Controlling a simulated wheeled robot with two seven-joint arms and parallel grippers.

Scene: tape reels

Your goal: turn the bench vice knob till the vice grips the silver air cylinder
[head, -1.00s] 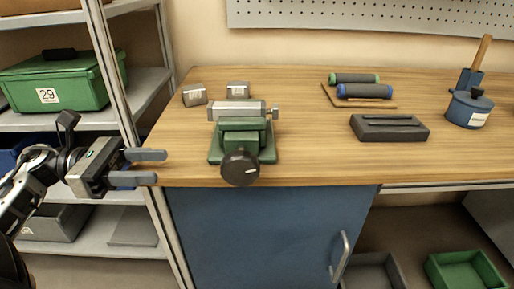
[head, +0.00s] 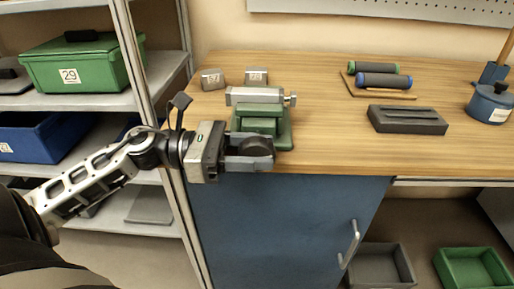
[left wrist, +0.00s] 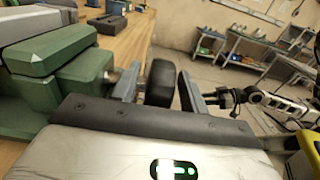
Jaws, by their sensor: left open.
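The green bench vice (head: 283,138) stands near the front left edge of the wooden bench. The silver air cylinder (head: 254,96) lies across the vice's top; whether the jaws touch it I cannot tell. The black vice knob (head: 256,147) sticks out at the vice's front. My left gripper (head: 254,154) is at the knob, with its fingers around it. In the left wrist view the knob (left wrist: 160,82) stands between the two open fingers (left wrist: 158,90), with a gap visible at the right finger.
Two small grey numbered blocks (head: 212,79) sit behind the vice. A dark grooved block (head: 407,119), blue and green rollers (head: 384,80) and a blue pot (head: 491,103) are farther right. A shelf with a green box (head: 84,63) stands left. The bench between vice and grooved block is clear.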

